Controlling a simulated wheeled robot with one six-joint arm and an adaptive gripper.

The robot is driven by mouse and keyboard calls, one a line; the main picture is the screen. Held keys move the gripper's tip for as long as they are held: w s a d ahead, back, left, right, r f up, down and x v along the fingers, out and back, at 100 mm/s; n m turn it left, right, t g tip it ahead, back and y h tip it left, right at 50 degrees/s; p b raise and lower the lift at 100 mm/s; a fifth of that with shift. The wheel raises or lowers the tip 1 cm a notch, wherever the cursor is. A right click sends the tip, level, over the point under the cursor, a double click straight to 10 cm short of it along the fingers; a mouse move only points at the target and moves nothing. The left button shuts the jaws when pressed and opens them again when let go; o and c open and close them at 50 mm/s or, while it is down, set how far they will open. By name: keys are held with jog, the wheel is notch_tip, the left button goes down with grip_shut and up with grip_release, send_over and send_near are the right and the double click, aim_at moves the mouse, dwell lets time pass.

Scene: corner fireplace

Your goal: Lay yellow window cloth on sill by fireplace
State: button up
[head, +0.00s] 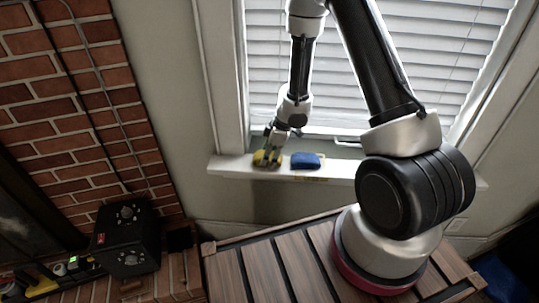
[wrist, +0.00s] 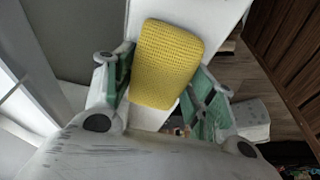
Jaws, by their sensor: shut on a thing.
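The yellow window cloth (wrist: 167,62) is a small, textured, rounded rectangle. It sits between the fingers of my gripper (wrist: 160,92) in the wrist view, over the white sill (wrist: 215,14). In the head view my gripper (head: 268,157) is at the left part of the window sill (head: 228,165), with the yellow cloth (head: 262,159) at its fingertips. My gripper is shut on the cloth. The cloth is at sill level, but I cannot tell whether it touches the sill. The brick fireplace (head: 75,120) stands to the left.
A blue cloth (head: 306,160) lies on the sill just right of my gripper. White blinds (head: 350,70) hang behind. A slatted wooden surface (head: 270,262) is below the sill. A black box (head: 127,238) and yellow-black tools (head: 42,280) are at the lower left.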

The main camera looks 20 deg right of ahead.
jog(key=shift+f, duration=0.25)
jog(key=o, duration=1.1)
jog(key=v, duration=1)
jog(key=shift+w+d+r, duration=0.1)
jog(key=shift+r, duration=0.25)
jog(key=shift+d+r, duration=0.2)
jog(key=shift+r, duration=0.45)
jog(key=shift+s, duration=0.25)
